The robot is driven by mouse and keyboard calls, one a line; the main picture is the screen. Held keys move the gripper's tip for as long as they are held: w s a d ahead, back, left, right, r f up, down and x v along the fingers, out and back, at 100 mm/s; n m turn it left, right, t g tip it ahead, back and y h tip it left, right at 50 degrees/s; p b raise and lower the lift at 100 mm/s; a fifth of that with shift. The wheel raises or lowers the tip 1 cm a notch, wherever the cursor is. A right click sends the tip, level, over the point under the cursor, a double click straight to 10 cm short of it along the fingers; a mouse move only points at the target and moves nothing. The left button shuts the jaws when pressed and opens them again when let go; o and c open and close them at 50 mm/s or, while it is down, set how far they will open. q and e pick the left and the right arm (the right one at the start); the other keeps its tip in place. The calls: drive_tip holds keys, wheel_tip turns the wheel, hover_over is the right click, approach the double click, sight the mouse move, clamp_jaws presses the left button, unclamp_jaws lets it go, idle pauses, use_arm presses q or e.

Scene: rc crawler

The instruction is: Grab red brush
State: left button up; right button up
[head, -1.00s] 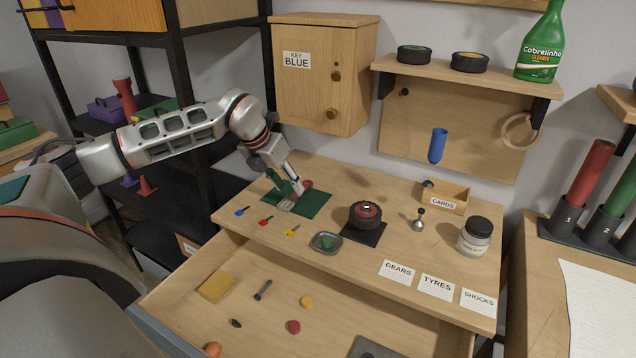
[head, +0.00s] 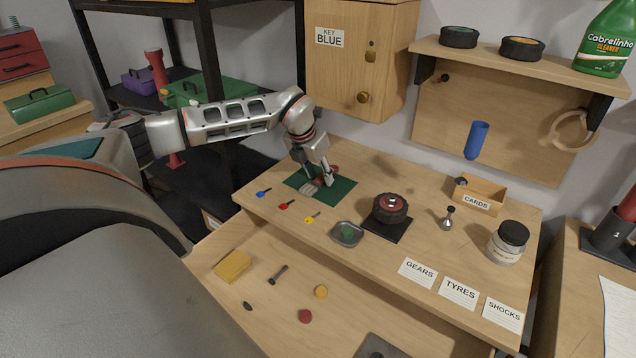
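The red brush (head: 318,181) lies on the dark green mat (head: 341,190) at the back left of the workbench, with its pale bristle end toward the front left. My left gripper (head: 319,178) is just above it, pointing down, with its two fingers apart on either side of the brush. The fingers partly hide the brush, and I cannot tell whether they touch it. My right gripper is not in view.
Blue (head: 264,193), red (head: 286,204) and yellow (head: 312,217) keys lie before the mat. A small grey tray (head: 361,237) and a wheel (head: 390,207) stand to the right. The key cabinet (head: 388,55) hangs behind. An open drawer (head: 215,287) juts out in front.

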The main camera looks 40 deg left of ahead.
use_arm(q)
drive_tip(key=shift+c, duration=0.3)
clamp_jaws()
